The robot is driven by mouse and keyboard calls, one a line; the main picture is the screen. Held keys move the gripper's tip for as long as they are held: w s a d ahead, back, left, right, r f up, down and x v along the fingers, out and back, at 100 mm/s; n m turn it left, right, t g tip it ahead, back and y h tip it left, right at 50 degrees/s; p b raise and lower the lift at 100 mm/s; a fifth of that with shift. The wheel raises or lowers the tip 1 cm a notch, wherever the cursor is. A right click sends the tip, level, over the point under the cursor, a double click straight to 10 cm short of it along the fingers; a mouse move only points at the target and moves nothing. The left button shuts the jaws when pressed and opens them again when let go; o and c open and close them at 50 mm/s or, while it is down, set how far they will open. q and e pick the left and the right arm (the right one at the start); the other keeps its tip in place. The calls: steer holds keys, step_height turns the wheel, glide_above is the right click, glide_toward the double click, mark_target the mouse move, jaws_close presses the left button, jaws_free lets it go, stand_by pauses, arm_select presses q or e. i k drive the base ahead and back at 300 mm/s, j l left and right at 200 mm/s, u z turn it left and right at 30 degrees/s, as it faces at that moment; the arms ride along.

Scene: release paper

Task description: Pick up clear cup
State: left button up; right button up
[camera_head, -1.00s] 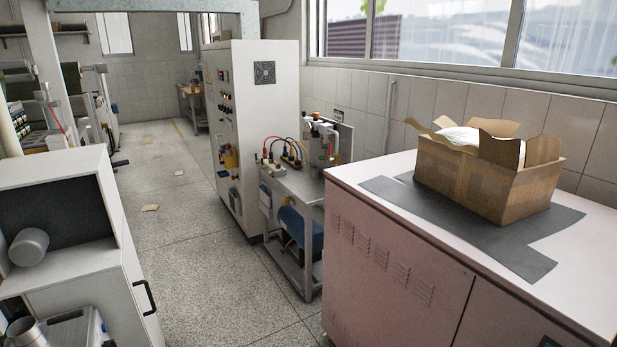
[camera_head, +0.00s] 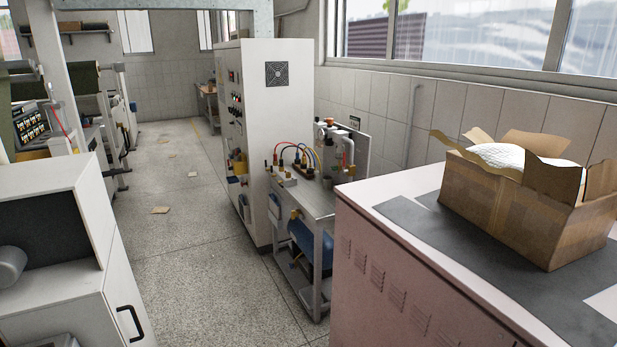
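No clear cup can be made out in the head view. Neither of my grippers shows clearly. A grey rounded cylinder (camera_head: 11,266) at the left edge is partly cut off by the frame, in front of the dark opening of a white cabinet; I cannot tell what it is.
An open cardboard box (camera_head: 515,215) with white contents stands on a dark mat (camera_head: 415,222) on the pinkish cabinet (camera_head: 385,280) at right. A white cabinet (camera_head: 70,302) stands at left. A tall control cabinet (camera_head: 268,130) and metal cart (camera_head: 310,203) stand mid-view. The floor (camera_head: 190,240) between is mostly open.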

mark_target(318, 174)
steer(key=i+j+u, duration=0.2)
steer(key=i+u, duration=0.5)
steer(key=i, duration=0.2)
steer(key=i+z, duration=0.35)
steer(key=i, duration=0.45)
steer(key=i+j+z, duration=0.15)
steer(key=i+z, duration=0.15)
steer(key=i, duration=0.5)
